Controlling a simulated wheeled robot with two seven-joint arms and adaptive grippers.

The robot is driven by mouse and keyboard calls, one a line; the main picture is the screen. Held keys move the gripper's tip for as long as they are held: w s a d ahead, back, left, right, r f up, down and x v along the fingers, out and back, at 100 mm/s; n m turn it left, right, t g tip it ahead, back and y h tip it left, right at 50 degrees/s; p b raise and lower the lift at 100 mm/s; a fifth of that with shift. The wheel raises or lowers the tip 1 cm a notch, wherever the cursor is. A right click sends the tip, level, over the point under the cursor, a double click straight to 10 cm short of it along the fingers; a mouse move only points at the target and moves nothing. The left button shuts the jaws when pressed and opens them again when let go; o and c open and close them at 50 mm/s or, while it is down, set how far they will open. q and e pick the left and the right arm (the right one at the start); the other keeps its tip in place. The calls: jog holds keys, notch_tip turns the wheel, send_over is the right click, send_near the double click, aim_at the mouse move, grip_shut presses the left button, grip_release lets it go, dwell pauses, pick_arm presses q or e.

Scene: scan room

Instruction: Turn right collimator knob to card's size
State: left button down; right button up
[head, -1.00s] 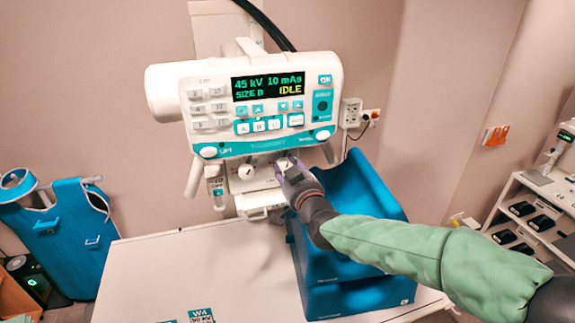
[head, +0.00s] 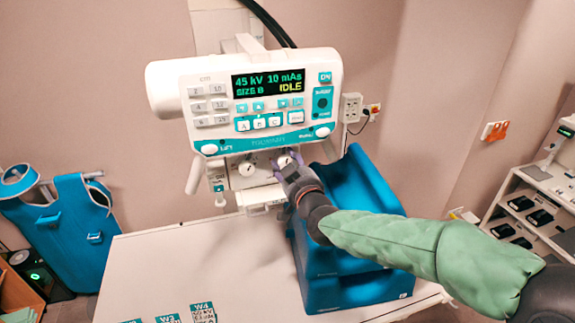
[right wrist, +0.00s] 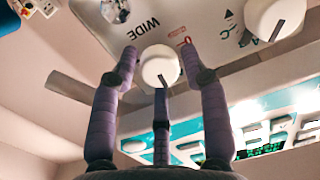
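The right collimator knob (head: 284,160), white and round, sits under the console. It also shows in the right wrist view (right wrist: 158,66), its dark pointer line toward the bottom of the picture, "WIDE" printed beside it. My right gripper (head: 287,166) is at this knob. In the wrist view, two purple fingers stand either side with gaps and the third reaches its lower edge; contact is unclear. The left knob (head: 246,168) is free. The console display (head: 268,84) reads "45 kV 10 mAs SIZE B IDLE". Cards W4 (head: 203,312) and W3 (head: 168,319) are cut off below.
The white table (head: 150,270) is mostly clear at left. A blue stepped holder (head: 350,290) stands under my right forearm. A blue apron (head: 72,225) hangs at left. A shelf unit (head: 515,190) stands at right.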

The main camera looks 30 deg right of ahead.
jog(key=shift+s, duration=0.1)
dwell(0.3)
jog(key=v, duration=1.1)
jog(key=shift+s, duration=0.4)
jog(key=shift+a, duration=0.1)
